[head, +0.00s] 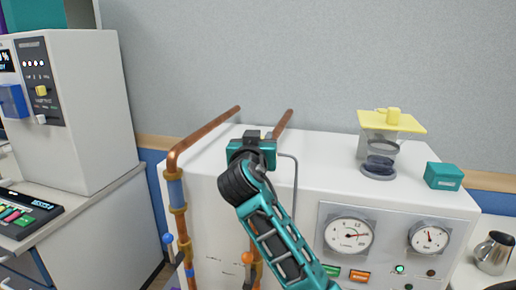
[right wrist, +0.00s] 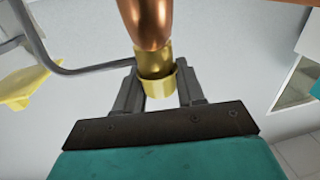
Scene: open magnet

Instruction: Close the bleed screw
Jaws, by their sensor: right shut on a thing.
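The bleed screw (right wrist: 157,85) shows in the right wrist view as a brass, cup-ended piece at the end of a copper pipe (right wrist: 147,22). My right gripper (right wrist: 157,76) is shut on it, with one grey finger on each side. In the head view my right gripper (head: 252,148) is over the left part of the white cabinet's top (head: 330,158), and it hides the screw. How far the screw is turned cannot be told. My left gripper is in neither view.
Copper pipes (head: 204,134) run down the cabinet's left side. A thin grey bent tube (head: 296,185) stands right beside my gripper. A glass vessel (head: 380,160) under a yellow plate (head: 400,121) and a teal box (head: 444,176) stand on the cabinet's right. Two gauges (head: 349,234) face front.

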